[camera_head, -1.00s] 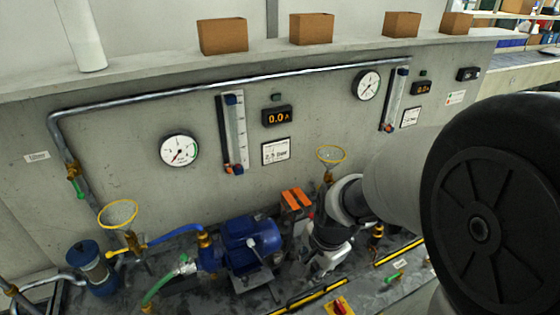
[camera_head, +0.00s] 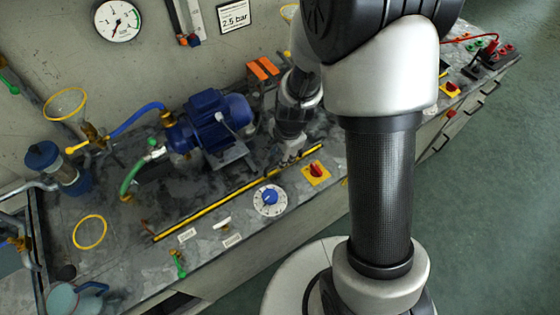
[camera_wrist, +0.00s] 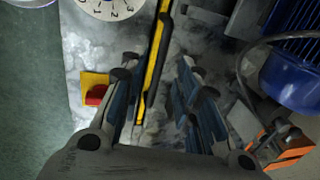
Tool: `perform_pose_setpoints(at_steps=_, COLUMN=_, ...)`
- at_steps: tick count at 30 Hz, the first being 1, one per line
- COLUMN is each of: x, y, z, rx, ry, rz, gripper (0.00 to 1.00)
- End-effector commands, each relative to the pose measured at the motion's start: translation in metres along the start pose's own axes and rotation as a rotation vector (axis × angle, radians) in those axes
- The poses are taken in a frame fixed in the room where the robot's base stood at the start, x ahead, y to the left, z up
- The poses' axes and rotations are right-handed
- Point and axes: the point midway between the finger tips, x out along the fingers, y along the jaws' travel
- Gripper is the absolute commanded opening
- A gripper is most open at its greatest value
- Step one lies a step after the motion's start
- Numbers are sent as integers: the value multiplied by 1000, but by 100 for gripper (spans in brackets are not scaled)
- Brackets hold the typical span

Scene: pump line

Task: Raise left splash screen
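The left splash screen shows as a long black and yellow edge bar (camera_head: 235,195) lying low along the front of the bench, before the blue pump motor. Any clear panel on it cannot be made out. My gripper (camera_head: 292,152) is over the bar's right end, pointing down. In the wrist view, the bar (camera_wrist: 156,60) runs between the two fingers of my gripper (camera_wrist: 154,78). The fingers are open, with a gap on both sides of the bar. Whether the fingertips are down at the bar's height I cannot tell.
A blue pump motor (camera_head: 212,125) stands behind the bar. A red knob on a yellow plate (camera_head: 316,171) is close to my gripper at the front. A dial with a blue knob (camera_head: 269,200) sits before the bar. Orange blocks (camera_head: 263,70) are behind my gripper.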

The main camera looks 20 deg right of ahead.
Motion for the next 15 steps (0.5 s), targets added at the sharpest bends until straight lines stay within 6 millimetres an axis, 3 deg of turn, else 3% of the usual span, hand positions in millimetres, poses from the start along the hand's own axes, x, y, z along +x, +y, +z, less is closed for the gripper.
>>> perform_pose_setpoints(at_steps=1, x=11, y=1, z=0, rx=-1, ry=0, rz=1, gripper=30)
perform_pose_setpoints(at_steps=6, x=26, y=0, z=0, rx=0, ry=0, rz=0, gripper=30)
perform_pose_setpoints(at_steps=15, x=28, y=-1, z=0, rx=-1, ry=0, rz=-1, gripper=30)
